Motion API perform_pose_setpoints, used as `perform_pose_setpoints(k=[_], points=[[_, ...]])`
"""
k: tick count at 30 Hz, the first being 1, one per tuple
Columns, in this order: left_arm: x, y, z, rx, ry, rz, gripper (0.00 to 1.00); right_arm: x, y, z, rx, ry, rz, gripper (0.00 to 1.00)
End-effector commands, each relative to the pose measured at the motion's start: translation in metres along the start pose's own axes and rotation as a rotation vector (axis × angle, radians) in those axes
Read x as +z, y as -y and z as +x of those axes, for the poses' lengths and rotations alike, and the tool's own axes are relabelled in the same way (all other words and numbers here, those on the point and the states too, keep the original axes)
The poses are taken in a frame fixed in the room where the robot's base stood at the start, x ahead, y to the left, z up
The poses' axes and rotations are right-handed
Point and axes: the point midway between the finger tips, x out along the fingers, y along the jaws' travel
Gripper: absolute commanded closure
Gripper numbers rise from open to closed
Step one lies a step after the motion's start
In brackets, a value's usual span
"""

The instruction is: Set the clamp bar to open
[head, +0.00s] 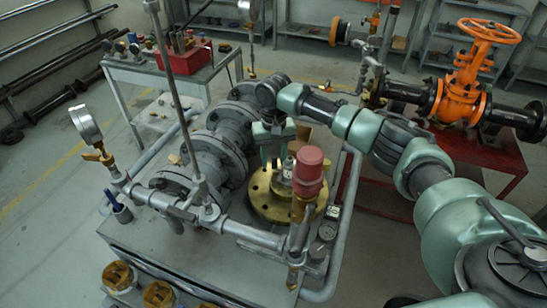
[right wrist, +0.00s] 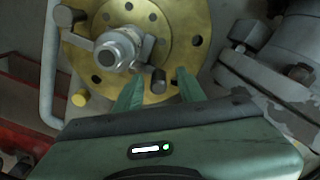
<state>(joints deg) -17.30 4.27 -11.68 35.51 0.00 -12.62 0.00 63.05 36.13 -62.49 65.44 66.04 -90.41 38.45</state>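The clamp bar (right wrist: 103,45) is a grey bar crossing the front of a round brass flange (right wrist: 185,45), with a silver nut at its middle. It slants from a dark knob at upper left to a dark end pin (right wrist: 158,80) at lower right. My right gripper (right wrist: 158,76) is open, its two green fingers on either side of that end pin, with gaps visible. In the head view my right gripper (head: 271,150) is above the brass flange (head: 262,205), where the red cap and my gripper partly hide the bar. My left gripper is not in view.
A red-capped brass fitting (head: 311,165) stands close in front of the flange. A grey pipe frame (head: 345,215) and gauges surround the bench. An orange handwheel valve (head: 468,75) stands at right, and a trolley with a red toolbox (head: 184,60) at back left.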

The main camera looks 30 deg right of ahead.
Motion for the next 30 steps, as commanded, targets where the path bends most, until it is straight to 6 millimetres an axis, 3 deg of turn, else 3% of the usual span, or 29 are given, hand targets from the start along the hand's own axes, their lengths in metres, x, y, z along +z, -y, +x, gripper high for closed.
perform_pose_setpoints(k=[9, 14, 30], points=[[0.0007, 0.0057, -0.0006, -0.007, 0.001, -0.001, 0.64, 0.0000, -0.0003, 0.0050, 0.000, -0.001, 0.000, 0.60], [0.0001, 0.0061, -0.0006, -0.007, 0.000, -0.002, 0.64, 0.0000, -0.0003, 0.0048, 0.000, 0.000, 0.000, 1.00], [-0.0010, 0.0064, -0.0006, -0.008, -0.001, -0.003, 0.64, -0.0002, -0.0004, 0.0042, 0.000, -0.001, 0.000, 1.00]])
